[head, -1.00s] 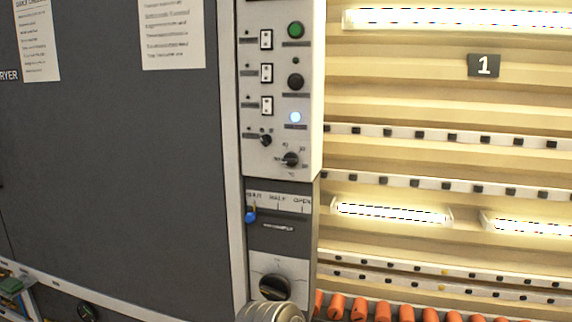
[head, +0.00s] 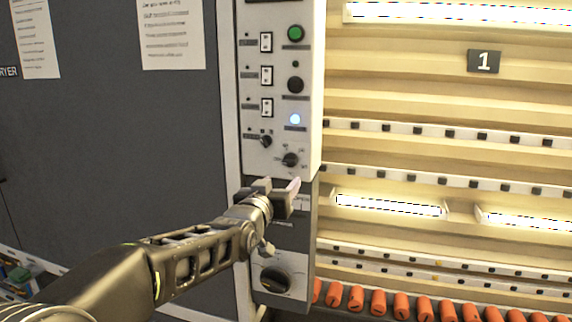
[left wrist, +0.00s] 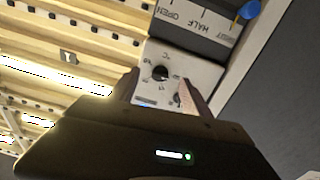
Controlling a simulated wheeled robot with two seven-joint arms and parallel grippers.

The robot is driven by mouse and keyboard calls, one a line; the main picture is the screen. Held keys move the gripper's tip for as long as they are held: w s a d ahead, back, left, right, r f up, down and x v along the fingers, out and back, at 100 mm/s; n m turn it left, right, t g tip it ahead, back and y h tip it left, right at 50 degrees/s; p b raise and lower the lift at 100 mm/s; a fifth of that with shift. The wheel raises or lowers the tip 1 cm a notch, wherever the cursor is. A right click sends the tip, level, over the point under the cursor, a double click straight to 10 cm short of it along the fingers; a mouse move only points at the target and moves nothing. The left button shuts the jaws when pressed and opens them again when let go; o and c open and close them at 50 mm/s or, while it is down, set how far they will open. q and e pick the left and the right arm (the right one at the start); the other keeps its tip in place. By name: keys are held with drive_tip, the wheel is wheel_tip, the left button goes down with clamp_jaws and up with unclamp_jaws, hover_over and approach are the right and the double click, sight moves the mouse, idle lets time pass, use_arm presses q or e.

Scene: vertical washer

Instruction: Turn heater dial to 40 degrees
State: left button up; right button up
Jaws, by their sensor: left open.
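The heater dial (head: 290,160) is a small black knob with a printed degree scale, low on the light control panel (head: 308,100). It also shows in the left wrist view (left wrist: 160,73), with a °C mark beside it; its exact setting is too small to read. My left gripper (head: 278,190) is open and empty, just below the dial in the head view. In the left wrist view its fingers (left wrist: 163,90) stand on either side of the dial, apart from it as far as I can tell. My right gripper is not in view.
A smaller black knob (head: 266,140) sits up and left of the dial. A large dark knob (head: 275,280) is below. A blue-tipped lever (left wrist: 248,9) shows in the left wrist view.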

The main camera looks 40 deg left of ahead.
sight(288, 162)
use_arm(q)
drive_tip(key=shift+s+a+r, duration=0.15)
drive_tip(key=shift+s+r, duration=0.05)
drive_tip(key=shift+r, duration=0.35)
drive_tip(key=shift+s+a+r, duration=0.1)
drive_tip(key=shift+s+r, duration=0.05)
drive_tip(key=shift+r, duration=0.4)
drive_tip(key=shift+w, duration=0.15)
drive_tip(key=p+x, duration=0.3)
drive_tip(key=x, duration=0.3)
drive_tip(key=shift+w+a+r, duration=0.15)
drive_tip(key=shift+r, duration=0.05)
drive_tip(key=shift+w+a+f, duration=0.1)
drive_tip(key=shift+w+a, duration=0.15)
drive_tip(key=shift+w, duration=0.3)
drive_tip(key=shift+c, duration=0.6)
clamp_jaws()
